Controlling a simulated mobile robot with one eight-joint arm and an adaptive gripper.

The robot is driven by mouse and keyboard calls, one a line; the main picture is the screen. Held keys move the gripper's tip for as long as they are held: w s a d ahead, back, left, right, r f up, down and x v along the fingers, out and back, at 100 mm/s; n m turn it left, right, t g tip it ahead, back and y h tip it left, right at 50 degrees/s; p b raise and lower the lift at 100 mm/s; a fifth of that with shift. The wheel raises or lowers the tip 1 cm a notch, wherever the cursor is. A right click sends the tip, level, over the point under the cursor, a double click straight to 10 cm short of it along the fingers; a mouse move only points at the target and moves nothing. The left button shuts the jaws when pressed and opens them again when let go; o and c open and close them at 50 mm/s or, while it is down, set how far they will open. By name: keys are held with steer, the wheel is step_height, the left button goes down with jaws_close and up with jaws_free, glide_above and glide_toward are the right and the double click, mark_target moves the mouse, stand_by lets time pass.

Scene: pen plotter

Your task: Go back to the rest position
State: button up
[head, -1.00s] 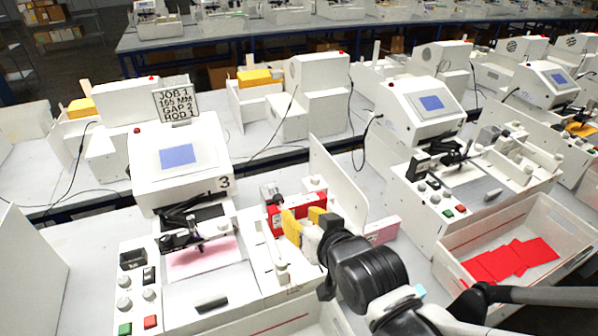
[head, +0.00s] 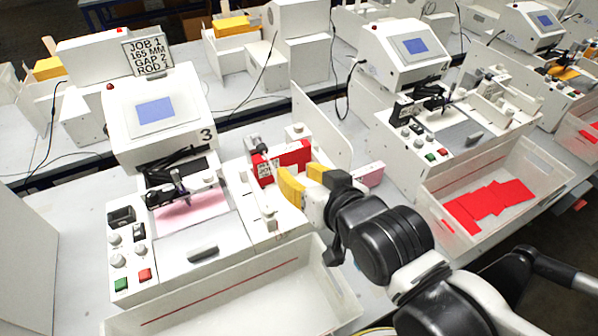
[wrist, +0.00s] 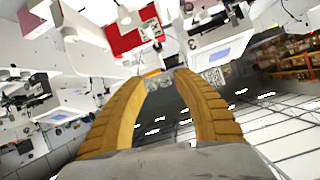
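My gripper (head: 299,173) has yellow fingers, which stand apart with nothing between them. In the head view it is just right of and in front of a red block with a white label (head: 283,160), beside plotter 3 (head: 155,130). In the wrist view the fingers (wrist: 162,77) also show a gap between their tips. A red labelled piece (wrist: 128,30) lies beyond them there. I cannot tell how far the fingertips are from the red block.
A white bin (head: 255,312) stands in front of plotter 3. A second bin (head: 530,205) at right holds red sheets (head: 490,205). An upright white panel (head: 318,125) stands behind my gripper. A pink block (head: 369,175) is right of it.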

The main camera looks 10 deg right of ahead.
stand_by(0.3)
steer(key=s+d+f+g+h+b, duration=0.2)
steer(key=d+f+b, duration=0.2)
steer(key=d+f, duration=0.1)
steer(key=s+d+f+m+g+h+b, duration=0.1)
steer(key=s+d+f+g+b, duration=0.1)
steer(key=d+f+b, duration=0.3)
steer(key=shift+d+f+g+h+b, duration=0.3)
steer(key=shift+d+f+g+h, duration=0.15)
steer(key=shift+d+f, duration=0.25)
